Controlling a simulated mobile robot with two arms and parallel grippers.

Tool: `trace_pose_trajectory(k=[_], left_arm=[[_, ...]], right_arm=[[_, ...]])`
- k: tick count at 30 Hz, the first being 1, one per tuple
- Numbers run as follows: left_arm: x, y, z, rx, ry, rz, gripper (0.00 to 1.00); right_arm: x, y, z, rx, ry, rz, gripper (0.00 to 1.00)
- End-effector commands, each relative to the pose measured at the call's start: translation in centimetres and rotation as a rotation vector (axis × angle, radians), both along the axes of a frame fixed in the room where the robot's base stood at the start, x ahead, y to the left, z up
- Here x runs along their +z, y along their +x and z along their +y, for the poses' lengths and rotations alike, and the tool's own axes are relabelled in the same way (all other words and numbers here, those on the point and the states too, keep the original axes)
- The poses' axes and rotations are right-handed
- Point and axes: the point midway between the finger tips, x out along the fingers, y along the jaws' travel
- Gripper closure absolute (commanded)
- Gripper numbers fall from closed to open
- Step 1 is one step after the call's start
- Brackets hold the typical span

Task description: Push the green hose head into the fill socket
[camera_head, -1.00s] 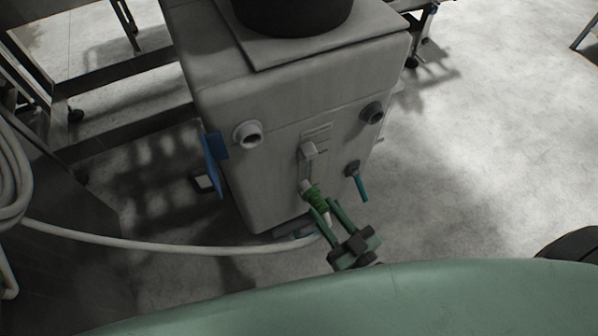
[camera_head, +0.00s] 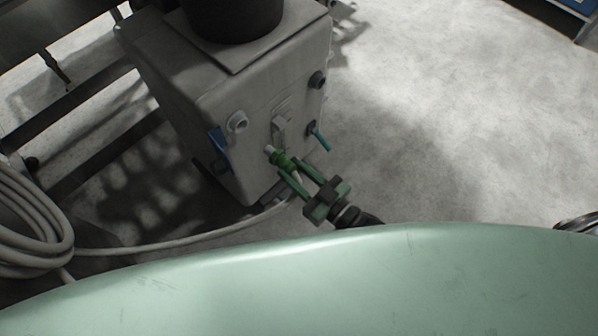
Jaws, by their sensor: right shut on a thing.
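The green hose head (camera_head: 284,160) has a pale tip pointing up and left, toward the front of the grey machine (camera_head: 250,109). My right gripper (camera_head: 287,166) is shut on it, one finger on each side. The white hose (camera_head: 200,240) runs down from the head and away to the left. A white ringed socket (camera_head: 237,121) is on the machine front, up and left of the head, apart from its tip. A darker socket (camera_head: 317,79) is farther right. I cannot tell from the picture which is the fill socket. My left gripper is not in view.
A coil of white hose (camera_head: 33,225) is at the left. A pale lever (camera_head: 279,127) and a teal-handled valve (camera_head: 320,140) are on the machine front near the head. A blue plate (camera_head: 219,143) is at its left edge. Floor to the right is open.

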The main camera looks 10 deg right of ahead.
Motion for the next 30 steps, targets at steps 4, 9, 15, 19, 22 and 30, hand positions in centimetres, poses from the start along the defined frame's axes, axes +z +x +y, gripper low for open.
trace_pose_trajectory(k=[4,9,15,19,22,30], left_arm=[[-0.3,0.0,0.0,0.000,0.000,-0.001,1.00],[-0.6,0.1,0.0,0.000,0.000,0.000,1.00],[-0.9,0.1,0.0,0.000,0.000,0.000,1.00],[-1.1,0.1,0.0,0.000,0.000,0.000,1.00],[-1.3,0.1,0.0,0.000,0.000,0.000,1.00],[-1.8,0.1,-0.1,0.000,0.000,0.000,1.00]], right_arm=[[-0.1,0.5,0.3,-0.001,0.001,-0.001,1.00],[-0.1,1.2,0.8,-0.001,0.001,-0.003,1.00],[-0.1,1.9,1.4,-0.001,0.001,-0.002,1.00],[-0.1,2.5,1.8,-0.001,0.002,-0.002,1.00],[-0.2,2.9,2.1,-0.001,0.001,-0.002,1.00],[-0.1,4.0,2.9,-0.001,0.002,-0.001,1.00]])
